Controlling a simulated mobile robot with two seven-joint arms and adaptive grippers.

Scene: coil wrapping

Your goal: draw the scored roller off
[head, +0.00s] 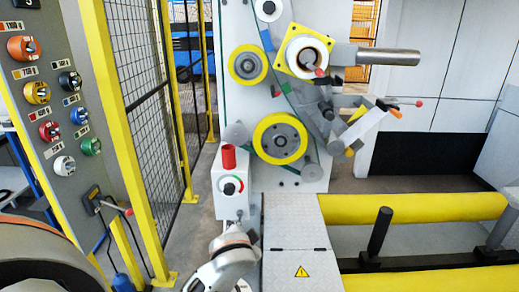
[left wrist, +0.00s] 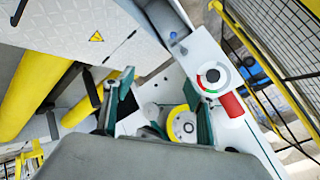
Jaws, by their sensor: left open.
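Two yellow-rimmed rollers with grey hubs sit on the upright machine face: a smaller upper roller (head: 248,65) and a larger lower roller (head: 280,138). I cannot tell which roller is scored. A white roll core (head: 304,54) sits on a yellow square flange beside the upper roller. My left arm rises from the bottom of the head view, below the machine; its fingers are not clear there. In the left wrist view my left gripper (left wrist: 160,108) is open, its two teal fingers apart, with a yellow-rimmed roller (left wrist: 182,122) showing beyond and between them. My right gripper is not in view.
A white control box (head: 232,190) with a dial and red cylinder stands left of the lower roller. A grey plated cover (head: 292,240) and long yellow bars (head: 415,207) lie in front. A knob panel (head: 55,100) and yellow-posted mesh fence (head: 125,90) stand left.

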